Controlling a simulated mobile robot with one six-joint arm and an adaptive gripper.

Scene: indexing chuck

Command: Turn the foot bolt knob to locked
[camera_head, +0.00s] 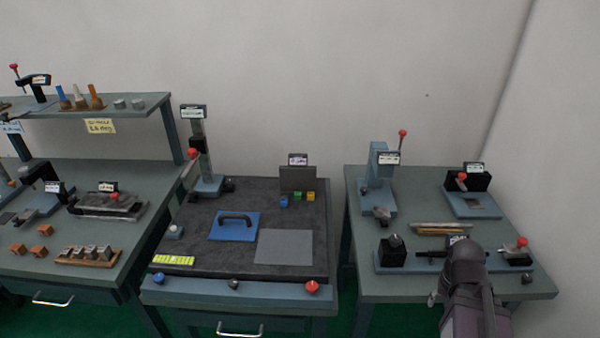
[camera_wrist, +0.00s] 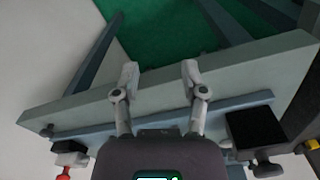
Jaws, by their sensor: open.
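No label that I can read names the foot bolt knob. A small dark knob (camera_head: 527,278) sits on the front edge of the right bench; it also shows at the left of the wrist view (camera_wrist: 47,132). How these knobs are set is too small to tell. My gripper (camera_wrist: 160,70) is open and empty, its fingers spread over the right bench's front edge, apart from the knobs. In the head view my arm hides its fingers.
The right bench (camera_head: 400,290) holds a long blue-grey fixture with a black block (camera_head: 391,252) and a red-knobbed clamp (camera_head: 521,243). Two fixtures stand behind it. The middle bench holds a blue handled plate (camera_head: 234,227). Green floor (camera_wrist: 165,35) shows past the bench edge.

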